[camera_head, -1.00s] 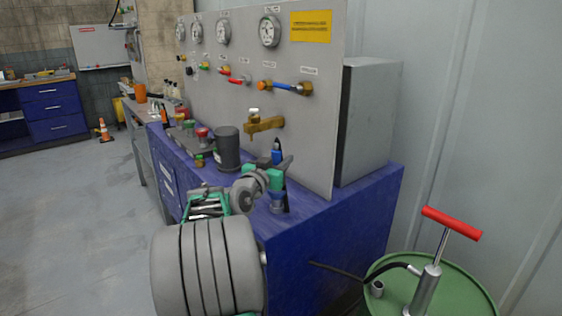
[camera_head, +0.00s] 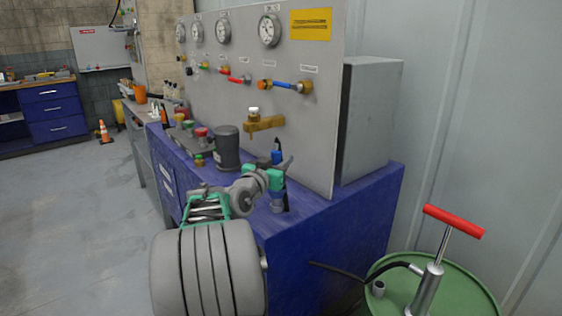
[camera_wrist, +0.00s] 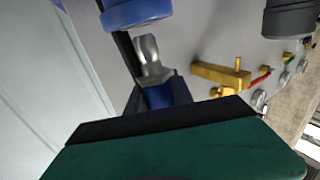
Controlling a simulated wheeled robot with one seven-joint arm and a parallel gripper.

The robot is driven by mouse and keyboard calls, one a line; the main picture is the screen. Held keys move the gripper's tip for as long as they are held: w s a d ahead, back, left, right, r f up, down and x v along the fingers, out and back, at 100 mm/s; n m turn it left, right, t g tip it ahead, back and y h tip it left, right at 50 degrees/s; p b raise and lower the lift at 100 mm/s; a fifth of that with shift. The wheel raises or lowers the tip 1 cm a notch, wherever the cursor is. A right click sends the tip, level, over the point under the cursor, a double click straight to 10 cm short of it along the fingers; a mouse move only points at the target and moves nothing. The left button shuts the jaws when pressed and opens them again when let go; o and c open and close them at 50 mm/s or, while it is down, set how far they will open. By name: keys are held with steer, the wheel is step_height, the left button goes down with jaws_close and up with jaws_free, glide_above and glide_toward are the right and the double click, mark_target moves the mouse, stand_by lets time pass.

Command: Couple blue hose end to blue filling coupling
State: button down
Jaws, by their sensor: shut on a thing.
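My gripper (camera_head: 278,178) is shut on the blue hose end (camera_head: 277,157), which stands about upright above the bench's near right corner. In the wrist view, which looks upside down, the hose end (camera_wrist: 155,96) shows as a blue body between the dark jaws, with a bare metal tip pointing at a blue ring. That ring looks like the blue filling coupling (camera_wrist: 137,12); in the head view the coupling (camera_head: 277,205) stands on the bench just below my gripper. The tip looks close to the ring, with a small gap, slightly to one side. My gripper partly hides both in the head view.
A dark grey cylinder (camera_head: 227,148) stands left of my gripper. A brass tap (camera_head: 264,123) juts from the gauge panel (camera_head: 330,140) behind it. Capped fittings (camera_head: 202,134) stand farther left. A green drum (camera_head: 455,290) with a red-handled pump is at lower right.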

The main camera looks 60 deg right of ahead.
steer(key=shift+f+b, duration=2.15)
steer(key=shift+f, duration=0.05)
steer(key=c, duration=1)
jaws_free()
steer(key=shift+c, duration=0.2)
steer(key=a, duration=0.8)
steer(key=shift+w+d, duration=0.1)
